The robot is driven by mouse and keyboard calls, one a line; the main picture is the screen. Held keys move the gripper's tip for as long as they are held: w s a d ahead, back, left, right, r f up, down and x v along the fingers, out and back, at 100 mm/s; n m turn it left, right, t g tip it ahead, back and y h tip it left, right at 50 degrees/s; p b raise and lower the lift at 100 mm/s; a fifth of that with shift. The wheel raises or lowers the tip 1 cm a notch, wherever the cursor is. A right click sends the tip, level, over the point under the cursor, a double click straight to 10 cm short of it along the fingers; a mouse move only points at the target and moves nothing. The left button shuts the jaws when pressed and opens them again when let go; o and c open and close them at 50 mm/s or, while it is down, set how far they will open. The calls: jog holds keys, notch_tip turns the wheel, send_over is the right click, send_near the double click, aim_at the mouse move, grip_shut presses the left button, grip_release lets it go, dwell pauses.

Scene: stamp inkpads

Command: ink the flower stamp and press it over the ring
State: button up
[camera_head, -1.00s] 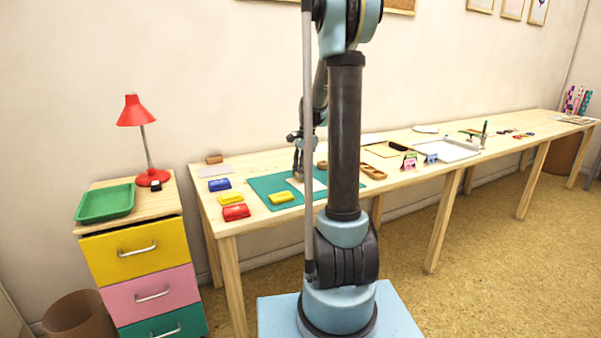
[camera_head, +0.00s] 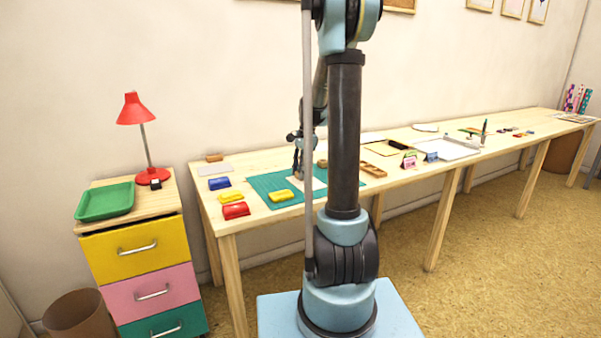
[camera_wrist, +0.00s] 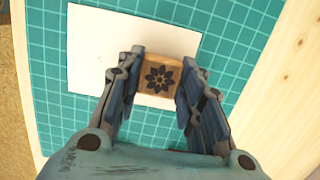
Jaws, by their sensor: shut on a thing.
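My gripper (camera_wrist: 160,80) is shut on a small wooden stamp block (camera_wrist: 172,60) with a dark flower picture on its upper face. The block is over the lower right part of a white card (camera_wrist: 100,45), which lies on a green gridded mat (camera_wrist: 240,40). I cannot tell whether the block touches the card. No ring shows on the visible part of the card; the part under the block and fingers is hidden. In the head view my gripper (camera_head: 298,172) is over the mat (camera_head: 262,183), partly behind my arm. A yellow inkpad (camera_head: 282,196) lies on the mat's front left.
Blue (camera_head: 219,184), yellow (camera_head: 231,197) and red (camera_head: 236,211) pads lie left of the mat. A wooden tray (camera_head: 380,177) and small stands (camera_head: 410,160) are to the right. A drawer unit (camera_head: 133,250) with a red lamp (camera_head: 135,109) stands left of the table.

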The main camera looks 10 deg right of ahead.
jog(key=shift+r, duration=0.6)
dwell(0.3)
jog(key=shift+r, duration=2.75)
